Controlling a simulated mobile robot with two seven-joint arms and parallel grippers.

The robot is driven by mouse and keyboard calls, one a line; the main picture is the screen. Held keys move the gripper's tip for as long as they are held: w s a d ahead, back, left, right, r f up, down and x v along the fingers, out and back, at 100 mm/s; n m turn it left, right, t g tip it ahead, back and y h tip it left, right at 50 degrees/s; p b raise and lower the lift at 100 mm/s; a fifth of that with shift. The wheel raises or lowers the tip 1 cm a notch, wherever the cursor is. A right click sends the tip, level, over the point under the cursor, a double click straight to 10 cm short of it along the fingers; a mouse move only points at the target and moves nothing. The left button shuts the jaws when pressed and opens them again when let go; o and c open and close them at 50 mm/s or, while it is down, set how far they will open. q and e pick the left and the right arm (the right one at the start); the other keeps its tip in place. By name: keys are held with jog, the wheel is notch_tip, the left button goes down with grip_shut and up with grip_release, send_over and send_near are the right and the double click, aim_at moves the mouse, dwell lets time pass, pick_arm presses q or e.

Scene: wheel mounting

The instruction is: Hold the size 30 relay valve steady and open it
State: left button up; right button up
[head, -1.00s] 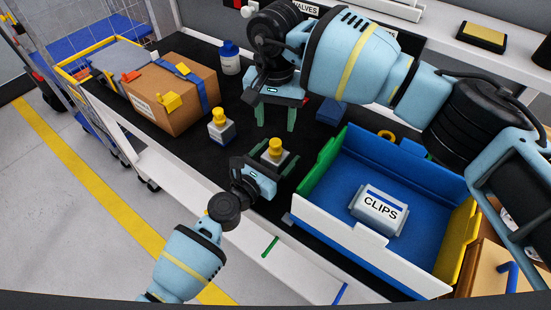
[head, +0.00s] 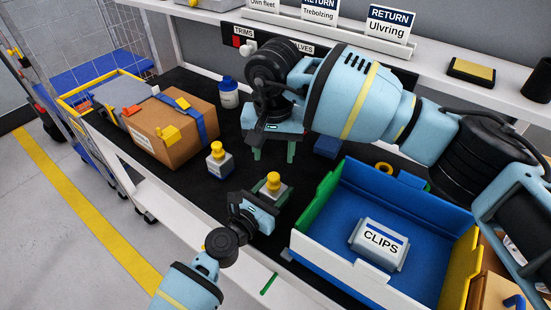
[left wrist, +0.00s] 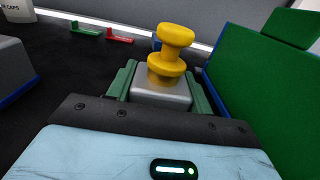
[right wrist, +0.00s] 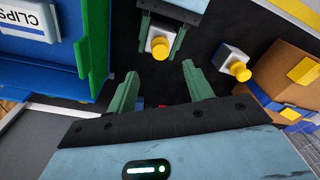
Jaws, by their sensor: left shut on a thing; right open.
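A grey valve block with a yellow knob (head: 273,182) is between the fingers of my left gripper (head: 265,192), which is shut on it. In the left wrist view the valve (left wrist: 165,90) stands upright with its knob up. My right gripper (head: 273,148) is open and empty, behind the held valve in the head view. In the right wrist view the held valve (right wrist: 160,46) shows beyond the open fingertips (right wrist: 157,75), apart from them. A second similar valve (head: 218,160) stands on the black mat to the left. I cannot read a size on either valve.
A blue tray (head: 345,255) with green and yellow sides, holding a CLIPS box (head: 378,243), stands at the right. A cardboard box (head: 180,125) stands at the left, a blue-capped bottle (head: 229,95) behind. A small blue block (head: 327,147) lies right of my right gripper.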

aim_at(274, 175)
jog(key=shift+s+r+n+t, duration=1.3)
jog(key=shift+r+n, duration=0.3)
jog(key=shift+r, duration=0.25)
jog(key=shift+y, duration=0.3)
jog(key=x, duration=1.2)
jog(key=shift+s+d+f, duration=0.1)
jog(key=shift+s+d, duration=0.1)
jog(key=shift+d, duration=0.1)
jog(key=shift+c, duration=0.3)
grip_shut()
jog(key=shift+r, duration=0.35)
jog(key=shift+r, duration=0.85)
